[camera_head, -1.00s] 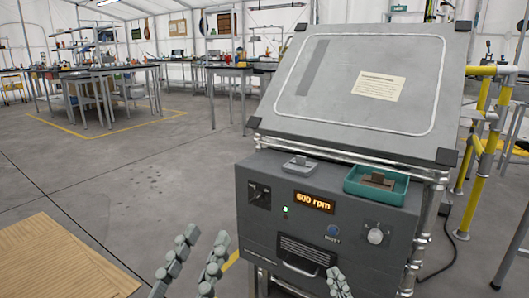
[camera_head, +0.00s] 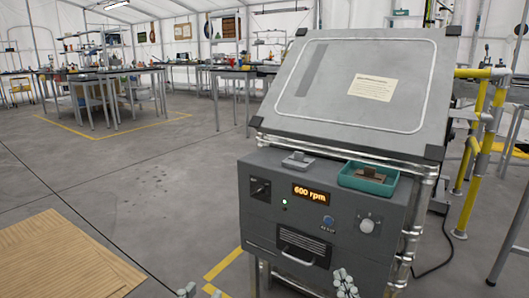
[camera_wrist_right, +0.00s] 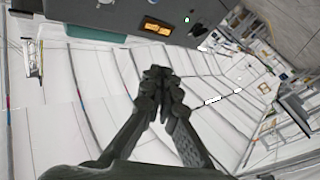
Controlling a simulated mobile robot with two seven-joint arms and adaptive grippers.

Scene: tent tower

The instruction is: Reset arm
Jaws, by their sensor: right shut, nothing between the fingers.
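A grey machine (camera_head: 268,222) stands in front of me with a lit "600 rpm" display (camera_head: 310,194), a blue button (camera_head: 328,222), a round knob (camera_head: 367,226) and a dark switch (camera_head: 260,189). Its front edge also shows upside down in the right wrist view (camera_wrist_right: 110,14). My right gripper (camera_head: 345,281) is at the bottom edge, low in front of the machine's right half. In the right wrist view its fingertips (camera_wrist_right: 163,76) meet with nothing between them. My left gripper (camera_head: 201,292) shows only its two fingertips at the bottom edge, apart and empty, left of the machine.
A teal tray (camera_head: 352,185) holding a brown block and a small grey piece (camera_head: 298,161) sit on the machine's top ledge. A tilted grey panel (camera_head: 330,100) rises behind. A wooden surface (camera_head: 60,260) lies at lower left. Yellow railings (camera_head: 480,130) stand right. Open floor lies left.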

